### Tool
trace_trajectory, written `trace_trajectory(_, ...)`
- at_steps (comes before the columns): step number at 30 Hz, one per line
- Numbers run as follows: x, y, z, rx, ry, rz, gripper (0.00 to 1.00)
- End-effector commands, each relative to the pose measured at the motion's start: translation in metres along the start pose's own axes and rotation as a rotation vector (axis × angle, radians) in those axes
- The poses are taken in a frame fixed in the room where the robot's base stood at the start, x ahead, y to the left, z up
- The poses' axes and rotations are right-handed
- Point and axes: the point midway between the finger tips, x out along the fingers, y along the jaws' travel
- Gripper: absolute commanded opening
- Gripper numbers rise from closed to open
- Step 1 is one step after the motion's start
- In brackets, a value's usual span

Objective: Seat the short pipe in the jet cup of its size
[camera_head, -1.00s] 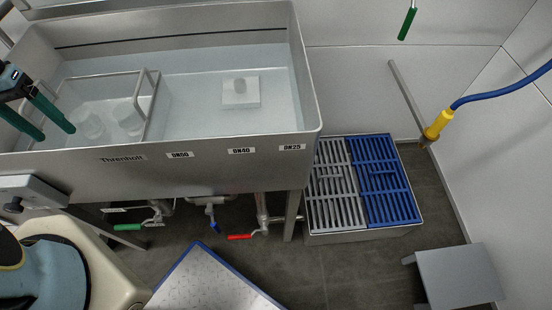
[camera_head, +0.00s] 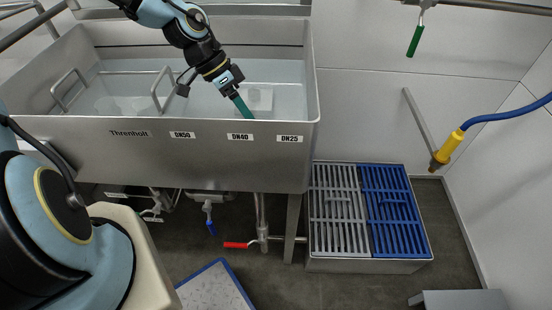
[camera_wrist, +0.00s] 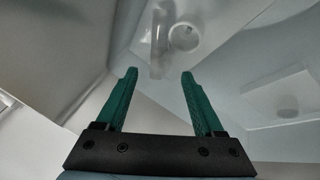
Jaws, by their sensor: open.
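My gripper (camera_head: 243,103) is inside the steel tank (camera_head: 215,155), low near the front wall by the DN40 label (camera_head: 240,137). In the wrist view its two green fingers (camera_wrist: 159,74) are apart with nothing between them. Beyond the fingertips are a pale, translucent upright shape (camera_wrist: 159,42) and a round, ring-like cup shape (camera_wrist: 185,37) beside it. I cannot tell which is the short pipe. A white square block (camera_head: 263,97) stands in the tank just right of my gripper. It also shows in the wrist view (camera_wrist: 283,98).
A wire-handled basket (camera_head: 160,90) with faint pale shapes sits in the tank's left part. Labels DN50 (camera_head: 182,135) and DN25 (camera_head: 289,139) are on the front wall. A grey and blue grate (camera_head: 370,210) stands right of the tank. A blue hose (camera_head: 505,115) hangs at right.

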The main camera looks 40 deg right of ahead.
Motion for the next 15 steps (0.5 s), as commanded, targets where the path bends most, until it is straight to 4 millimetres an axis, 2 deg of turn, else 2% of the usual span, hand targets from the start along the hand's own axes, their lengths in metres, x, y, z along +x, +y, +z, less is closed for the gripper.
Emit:
trace_trajectory(3,0.021,0.002,0.0,0.001,-0.003,0.004,0.7)
trace_trajectory(6,0.033,0.002,0.0,-0.001,-0.003,0.002,0.7)
trace_trajectory(11,0.042,0.002,0.001,-0.002,-0.003,0.002,0.7)
trace_trajectory(15,0.059,0.005,0.002,-0.002,-0.004,0.004,0.7)
